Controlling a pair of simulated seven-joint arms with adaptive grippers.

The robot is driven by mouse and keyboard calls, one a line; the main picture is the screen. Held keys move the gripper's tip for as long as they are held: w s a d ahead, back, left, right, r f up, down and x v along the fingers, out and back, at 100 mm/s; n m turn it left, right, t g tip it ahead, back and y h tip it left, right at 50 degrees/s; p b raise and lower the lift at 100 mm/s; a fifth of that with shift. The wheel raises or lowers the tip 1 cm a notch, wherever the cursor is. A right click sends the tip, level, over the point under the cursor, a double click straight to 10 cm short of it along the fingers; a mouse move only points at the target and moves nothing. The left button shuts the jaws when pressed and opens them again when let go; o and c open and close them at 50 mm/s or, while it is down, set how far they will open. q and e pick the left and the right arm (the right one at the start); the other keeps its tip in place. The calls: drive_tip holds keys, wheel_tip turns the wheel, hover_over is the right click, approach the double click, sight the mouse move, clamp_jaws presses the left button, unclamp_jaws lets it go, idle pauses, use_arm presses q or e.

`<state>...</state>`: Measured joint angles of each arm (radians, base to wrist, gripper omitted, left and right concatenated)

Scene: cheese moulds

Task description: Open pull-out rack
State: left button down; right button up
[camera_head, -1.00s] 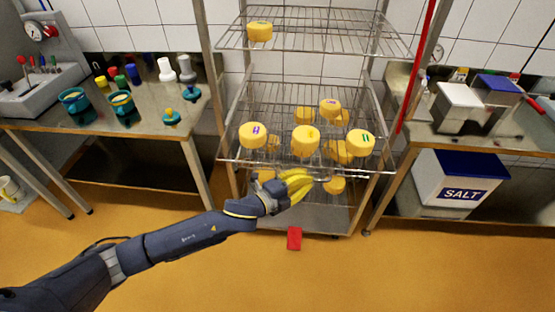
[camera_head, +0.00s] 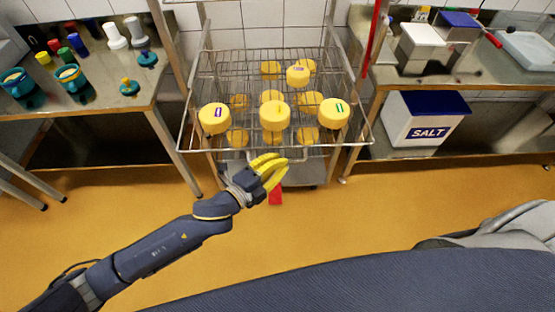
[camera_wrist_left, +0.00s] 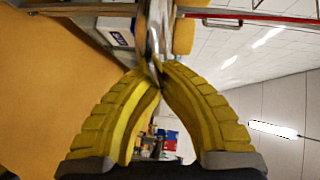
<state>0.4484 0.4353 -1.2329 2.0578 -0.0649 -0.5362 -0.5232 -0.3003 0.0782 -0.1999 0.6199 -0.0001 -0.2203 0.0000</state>
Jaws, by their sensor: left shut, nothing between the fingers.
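The wire pull-out rack (camera_head: 362,128) is in the middle of the head view, between metal posts. Several yellow cheese rounds stand on it, with more showing through the wires below. A metal handle bar (camera_head: 231,156) shows along its front edge. My left gripper (camera_head: 282,168), with yellow ribbed fingers, is at this front edge, just below the shelf. In the left wrist view, the fingertips (camera_wrist_left: 157,66) meet beside a shiny metal bar (camera_wrist_left: 154,38). The fingers are shut with nothing clasped between them; I cannot tell whether they touch the bar. My right gripper is not in view.
A red item (camera_head: 275,196) is on the floor below my gripper. The orange floor (camera_head: 370,210) in front is open.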

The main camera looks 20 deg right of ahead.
use_arm(q)
drive_tip(key=c, duration=2.1)
unclamp_jaws()
drive_tip(key=shift+w+a+f, duration=0.1)
drive_tip(key=shift+a+f, duration=0.05)
drive_tip(key=o, duration=0.6)
drive_tip(key=v, duration=1.2)
